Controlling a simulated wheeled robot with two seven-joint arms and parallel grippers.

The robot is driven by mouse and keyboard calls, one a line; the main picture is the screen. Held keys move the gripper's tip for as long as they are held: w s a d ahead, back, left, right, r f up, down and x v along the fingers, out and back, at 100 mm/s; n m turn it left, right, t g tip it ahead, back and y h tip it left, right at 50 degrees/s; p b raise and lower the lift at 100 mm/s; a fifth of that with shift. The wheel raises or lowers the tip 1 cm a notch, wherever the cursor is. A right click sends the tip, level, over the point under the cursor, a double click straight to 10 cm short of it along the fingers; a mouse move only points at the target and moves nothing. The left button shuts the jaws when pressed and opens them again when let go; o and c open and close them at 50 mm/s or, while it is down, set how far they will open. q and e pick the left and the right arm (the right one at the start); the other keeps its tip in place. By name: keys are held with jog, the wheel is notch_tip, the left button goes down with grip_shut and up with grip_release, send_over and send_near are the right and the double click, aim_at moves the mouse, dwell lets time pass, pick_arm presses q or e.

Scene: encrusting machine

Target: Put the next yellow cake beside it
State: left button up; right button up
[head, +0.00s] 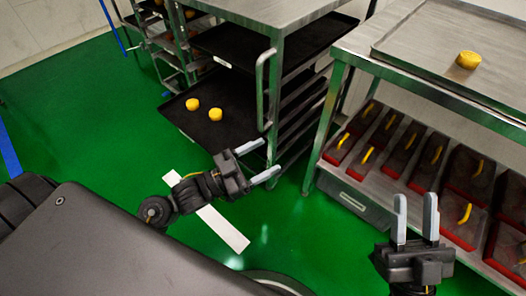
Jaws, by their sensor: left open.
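One yellow cake (468,60) sits alone on the shallow metal tray (420,42) on the right-hand table. Two more yellow cakes, a left one (192,104) and a right one (215,114), lie close together on a black tray (182,120) that sticks out of the steel rack. My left gripper (269,157) is open and empty, in front of the rack and to the lower right of the black tray. My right gripper (415,197) is open and empty, its fingers pointing up in front of the table's lower shelf. Neither gripper touches a cake.
The steel rack (273,75) has a vertical handle and further black trays. The table's lower shelf (352,188) holds several dark red-based boxes with yellow handles. A shelved cart (150,35) stands behind at upper left. Green floor (90,110) is clear at left.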

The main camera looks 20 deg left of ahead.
pick_arm(q)
jog(key=s+d+r+n+t, duration=0.1)
jog(key=s+d+r+t, duration=0.1)
jog(key=r, duration=0.4)
jog(key=s+d+r+n+t+y, duration=0.1)
jog(key=s+d+r+n+t, duration=0.1)
jog(key=s+r+t, duration=0.3)
jog(key=shift+s+r+n+t, duration=0.2)
jog(key=shift+r+n+t, duration=0.1)
jog(key=shift+r, duration=0.35)
jog(key=shift+d, duration=0.1)
